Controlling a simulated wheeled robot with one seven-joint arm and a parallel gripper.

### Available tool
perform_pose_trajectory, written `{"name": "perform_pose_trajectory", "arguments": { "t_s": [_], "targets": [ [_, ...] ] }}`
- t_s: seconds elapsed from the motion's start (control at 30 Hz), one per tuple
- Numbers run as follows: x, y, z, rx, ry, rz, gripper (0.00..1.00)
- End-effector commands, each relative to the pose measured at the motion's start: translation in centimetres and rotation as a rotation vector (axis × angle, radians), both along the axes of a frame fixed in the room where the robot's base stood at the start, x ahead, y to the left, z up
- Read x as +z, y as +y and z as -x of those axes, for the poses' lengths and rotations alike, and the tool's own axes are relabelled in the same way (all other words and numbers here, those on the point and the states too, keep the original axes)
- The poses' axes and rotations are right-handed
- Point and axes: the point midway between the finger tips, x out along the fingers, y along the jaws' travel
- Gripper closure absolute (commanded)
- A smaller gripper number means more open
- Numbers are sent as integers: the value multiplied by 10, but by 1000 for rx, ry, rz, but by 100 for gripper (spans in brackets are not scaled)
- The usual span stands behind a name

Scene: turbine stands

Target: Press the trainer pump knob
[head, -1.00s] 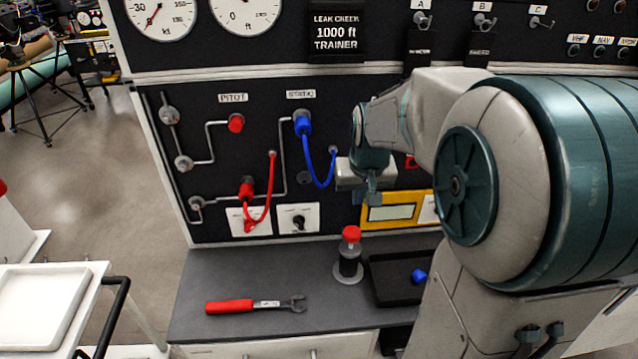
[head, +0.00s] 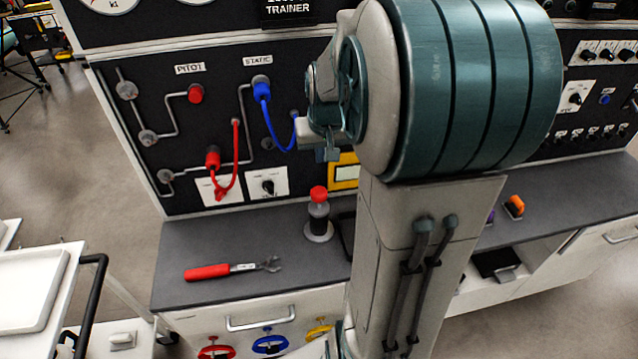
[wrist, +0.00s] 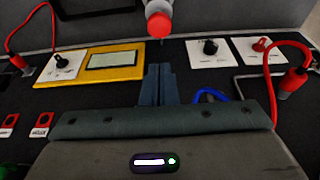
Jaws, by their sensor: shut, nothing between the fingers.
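The trainer pump (head: 319,216) stands upright on the dark bench, a dark cylinder on a pale round base with a red knob (head: 319,193) on top. My gripper (head: 331,156) is above the knob and slightly right of it in the head view, apart from it, fingers together and empty. In the wrist view the picture is turned over: the red knob (wrist: 159,24) hangs at the top centre, beyond my closed fingertips (wrist: 159,70). A gap shows between them.
A red-handled wrench (head: 230,270) lies on the bench left of the pump. The panel behind carries a red hose (head: 235,160), a blue hose (head: 270,125) and a yellow-framed display (head: 345,172). My arm hides the bench right of the pump.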

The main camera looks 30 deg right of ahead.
Motion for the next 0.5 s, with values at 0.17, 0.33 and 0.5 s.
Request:
{"name": "perform_pose_trajectory", "arguments": {
  "t_s": [0.17, 0.33, 0.5],
  "targets": [
    [-30, -2, -7, 1, 8, -3, 100],
    [-59, -4, -15, 0, 7, -3, 100],
    [-84, -6, -23, 1, 6, -2, 100]
  ]
}}
